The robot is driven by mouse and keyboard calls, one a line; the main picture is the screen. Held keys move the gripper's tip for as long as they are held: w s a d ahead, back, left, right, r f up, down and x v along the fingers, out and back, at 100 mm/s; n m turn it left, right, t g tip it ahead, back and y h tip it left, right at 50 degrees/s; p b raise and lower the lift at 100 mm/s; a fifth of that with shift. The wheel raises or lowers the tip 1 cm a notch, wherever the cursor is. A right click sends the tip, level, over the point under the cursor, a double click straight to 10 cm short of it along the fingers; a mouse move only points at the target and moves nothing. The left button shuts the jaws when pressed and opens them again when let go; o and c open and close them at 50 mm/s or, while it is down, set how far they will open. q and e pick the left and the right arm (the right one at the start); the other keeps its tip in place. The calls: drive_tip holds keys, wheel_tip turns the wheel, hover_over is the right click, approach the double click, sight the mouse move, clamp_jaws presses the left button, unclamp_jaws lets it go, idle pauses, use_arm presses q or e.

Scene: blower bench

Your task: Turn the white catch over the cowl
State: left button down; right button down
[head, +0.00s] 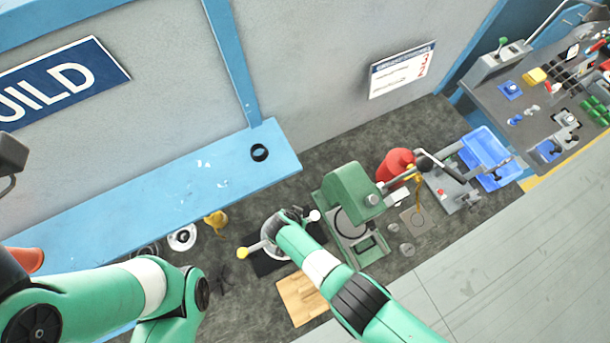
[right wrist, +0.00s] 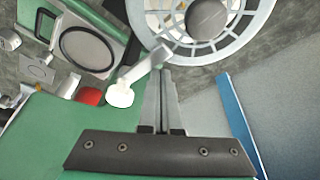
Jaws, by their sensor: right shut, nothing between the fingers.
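The white catch (right wrist: 120,94) is a short lever with a round white knob. In the right wrist view it runs from the rim of the round grey cowl (right wrist: 235,45), and its knob points outward, away from the grille. In the head view the knob (head: 314,215) shows to the right of my right wrist, which hides much of the cowl. My right gripper (right wrist: 162,75) is shut and empty, with its fingertips close beside the catch near the cowl rim. I cannot tell whether they touch it. My left arm enters the head view at the left, but its gripper does not show.
A yellow-knobbed catch (head: 243,253) sticks out on the cowl's other side. A green machine (head: 350,195) stands close on the right, with a red object (head: 396,164) behind it. A wooden board (head: 302,297) lies in front. A blue shelf (head: 200,190) runs along the wall.

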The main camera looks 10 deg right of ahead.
idle(0.7)
drive_tip(key=w+b, duration=0.3)
drive_tip(key=w, duration=0.1)
drive_tip(key=s+d+r+p, duration=0.1)
drive_tip(key=s+r+p, duration=0.2)
drive_tip(key=r+p, duration=0.6)
drive_tip(key=shift+d+r, duration=0.2)
drive_tip(key=shift+r, duration=0.05)
